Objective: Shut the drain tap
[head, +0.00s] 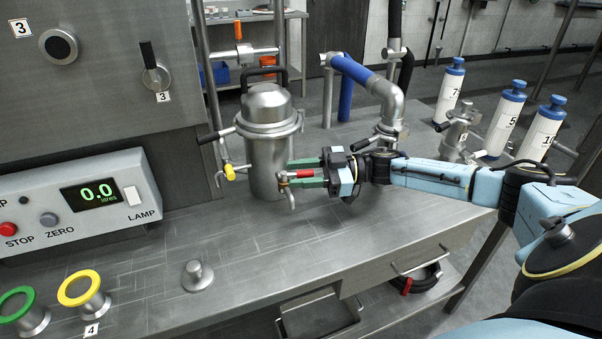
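A steel jacketed vessel (268,135) with a domed lid stands on the bench. Low on its front is a small tap (290,194) with a downturned spout and a red lever (298,174), which I take as the drain tap. The lever points right, roughly level. My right gripper (288,174) reaches in from the right, its green fingers above and below the red lever. Whether they press on it I cannot tell. My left gripper is not in view.
A yellow-handled valve (231,172) is on a pipe left of the vessel. Steel pipework with a blue sleeve (352,70) and white bottles (505,118) stand to the right. A control box (82,205) reads 0.0. The bench front is mostly clear around a small knob (197,276).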

